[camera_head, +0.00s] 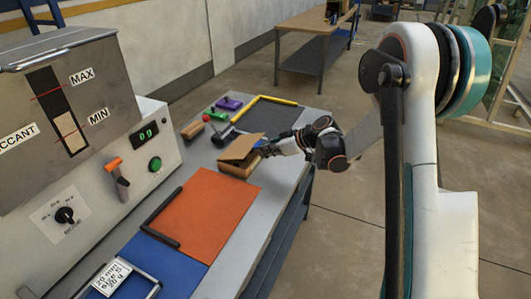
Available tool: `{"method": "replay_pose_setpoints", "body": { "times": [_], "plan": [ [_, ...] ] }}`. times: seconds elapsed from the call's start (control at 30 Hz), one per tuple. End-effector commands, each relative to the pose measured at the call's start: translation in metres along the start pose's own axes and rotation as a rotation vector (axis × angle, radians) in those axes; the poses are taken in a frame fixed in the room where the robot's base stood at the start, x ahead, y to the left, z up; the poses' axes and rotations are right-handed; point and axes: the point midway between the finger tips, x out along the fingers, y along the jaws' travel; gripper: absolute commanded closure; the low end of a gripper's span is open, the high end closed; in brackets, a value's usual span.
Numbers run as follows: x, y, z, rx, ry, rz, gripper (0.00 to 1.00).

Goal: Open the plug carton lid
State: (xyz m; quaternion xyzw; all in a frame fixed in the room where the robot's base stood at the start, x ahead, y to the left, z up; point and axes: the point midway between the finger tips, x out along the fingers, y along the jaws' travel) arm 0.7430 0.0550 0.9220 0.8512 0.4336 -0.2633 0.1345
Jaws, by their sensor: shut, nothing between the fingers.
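The plug carton (235,170) is a small brown cardboard box on the grey bench, beyond the orange mat. Its lid (240,148) is tilted up, with a dark gap between lid and box on the right side. My gripper (265,151) comes in from the right and is at the carton's right side, close to the lid's edge. Its fingertips are small and partly hidden, so I cannot tell whether they touch the lid. The gripper is shut with nothing in it. The inside of the carton is hidden.
A machine with a green display (149,132) and an orange lever (114,166) stands at left. The orange mat (205,212) is bare. Behind the carton are a dark mat (266,117) with a yellow bar, a black-headed tool (222,138) and small coloured items.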

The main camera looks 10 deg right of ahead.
Motion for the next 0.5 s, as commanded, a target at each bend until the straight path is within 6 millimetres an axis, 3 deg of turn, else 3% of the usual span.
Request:
{"method": "replay_pose_setpoints", "body": {
  "times": [0.5],
  "plan": [
    [-0.002,0.000,-0.025,0.000,0.000,0.001,1.00]
  ]
}}
